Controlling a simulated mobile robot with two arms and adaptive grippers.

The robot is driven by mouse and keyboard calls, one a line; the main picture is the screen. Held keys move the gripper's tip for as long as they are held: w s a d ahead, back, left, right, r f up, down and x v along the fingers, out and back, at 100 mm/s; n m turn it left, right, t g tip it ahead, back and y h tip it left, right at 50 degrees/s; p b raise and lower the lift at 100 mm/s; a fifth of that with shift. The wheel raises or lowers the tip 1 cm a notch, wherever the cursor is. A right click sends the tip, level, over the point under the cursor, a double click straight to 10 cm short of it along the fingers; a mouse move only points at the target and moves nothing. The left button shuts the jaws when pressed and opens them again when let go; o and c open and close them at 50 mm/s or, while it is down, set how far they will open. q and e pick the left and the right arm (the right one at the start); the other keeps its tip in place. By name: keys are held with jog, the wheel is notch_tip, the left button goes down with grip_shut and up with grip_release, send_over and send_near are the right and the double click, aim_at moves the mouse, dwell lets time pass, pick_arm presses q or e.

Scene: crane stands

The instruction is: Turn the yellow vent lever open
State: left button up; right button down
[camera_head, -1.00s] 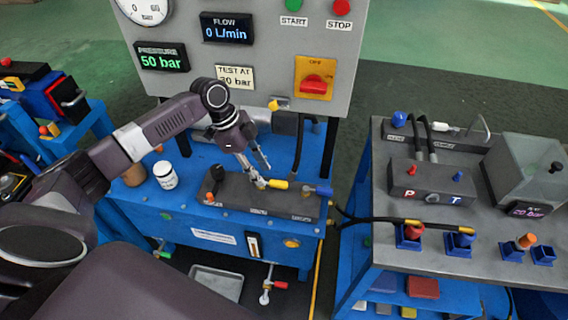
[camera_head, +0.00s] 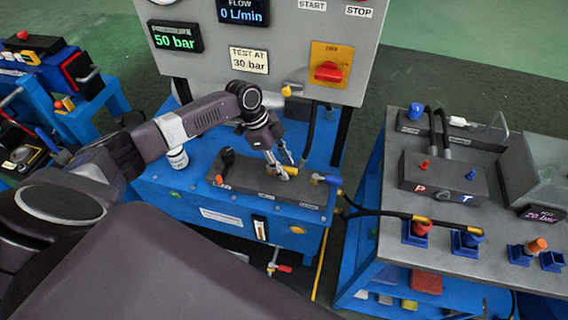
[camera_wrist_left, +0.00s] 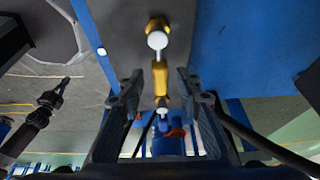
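The yellow vent lever (camera_wrist_left: 160,75) shows in the left wrist view between the fingers of my left gripper (camera_wrist_left: 158,88). Clear gaps show on both sides of it, so the fingers are open around it and not pressed on it. In the head view my left gripper (camera_head: 286,165) is low over the dark block (camera_head: 240,180) on the blue stand. There its fingers straddle and mostly hide the lever (camera_head: 291,170). A blue-ended fitting (camera_head: 325,179) is just right of it. A dark slender shape, which looks like my right gripper (camera_wrist_left: 58,92), shows small at the left of the wrist view.
The control panel (camera_head: 290,40) stands close behind the gripper, with a red switch (camera_head: 329,71). The pressure display (camera_head: 174,37) reads 50 bar. A black hose (camera_head: 390,212) runs to the right bench (camera_head: 400,260). A white jar (camera_head: 177,158) is near my arm.

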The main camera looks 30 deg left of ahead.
pick_arm(q)
jog(key=c, duration=0.8)
grip_shut()
pick_arm(e)
jog(key=shift+s, duration=0.55)
pick_arm(q)
jog(key=shift+m, duration=0.3)
pick_arm(e)
jog(key=shift+f, duration=0.15)
pick_arm(q)
jog(key=shift+s+m+g+b, duration=0.3)
jog(key=shift+m+g+b, duration=0.15)
jog(key=shift+m, duration=0.35)
jog(key=shift+s+m+g+b, duration=0.3)
jog(key=shift+s+m+g, duration=0.1)
jog(key=shift+m, duration=0.55)
jog(key=shift+s+m+g+b, duration=0.3)
jog(key=shift+s+m+g, duration=0.05)
jog(key=shift+m, duration=0.6)
pick_arm(e)
jog(key=shift+w+a+f, duration=0.15)
jog(key=shift+f, duration=0.75)
pick_arm(q)
jog(key=shift+r, duration=0.1)
jog(key=o, duration=0.8)
grip_release()
pick_arm(e)
jog(key=shift+d, duration=0.25)
